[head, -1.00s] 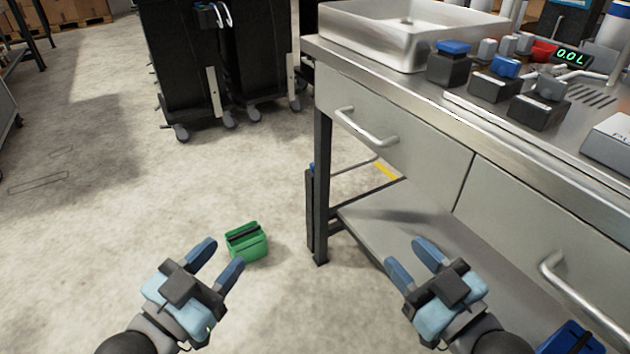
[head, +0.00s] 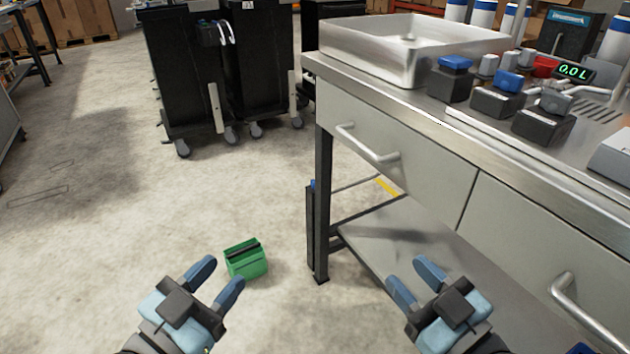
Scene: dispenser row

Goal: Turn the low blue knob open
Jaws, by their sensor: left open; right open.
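Two blue knobs show on the steel bench top at the right. One blue knob (head: 508,81) sits on a low dark block (head: 497,101). The other blue knob (head: 455,62) is a flat cap on a taller dark block (head: 450,84) further left, beside the sink tray. My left gripper (head: 218,277) is open and empty above the floor. My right gripper (head: 411,276) is open and empty in front of the bench, below its top. Both are well apart from the knobs.
A low block with a grey knob (head: 556,101) stands nearest the bench edge. A steel tray (head: 365,40) and a display reading 0.0L (head: 573,70) are on the bench (head: 440,120). Drawer handles (head: 368,146) stick out in front. A green bin (head: 246,262) stands on the floor.

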